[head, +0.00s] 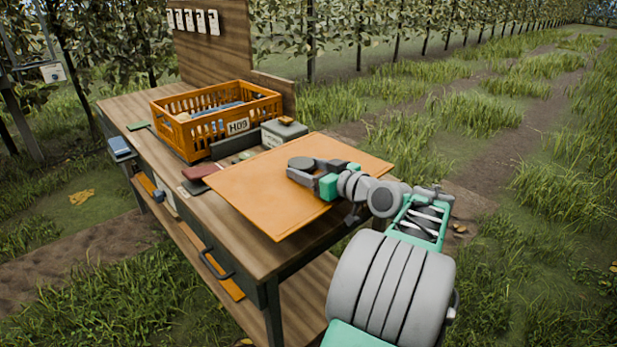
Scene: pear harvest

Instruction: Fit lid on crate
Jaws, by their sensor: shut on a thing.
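The orange slatted crate (197,136) stands upright on the wooden bench, open at the top, with a tag reading H09 on its near side. Bluish and pale things show inside it. The lid (262,209), a flat orange panel, lies level at the bench's right end, or just above it; I cannot tell if it touches the bench. It is to the right of the crate and apart from it. My gripper (302,170) is over the middle of the lid, shut on a part of it. The grip itself is hidden under the dark fingers.
A grey box (285,131) stands between crate and lid. A dark red item (202,172) lies by the lid's left corner. A wooden back panel (215,50) rises behind the crate. Grass lies open to the right.

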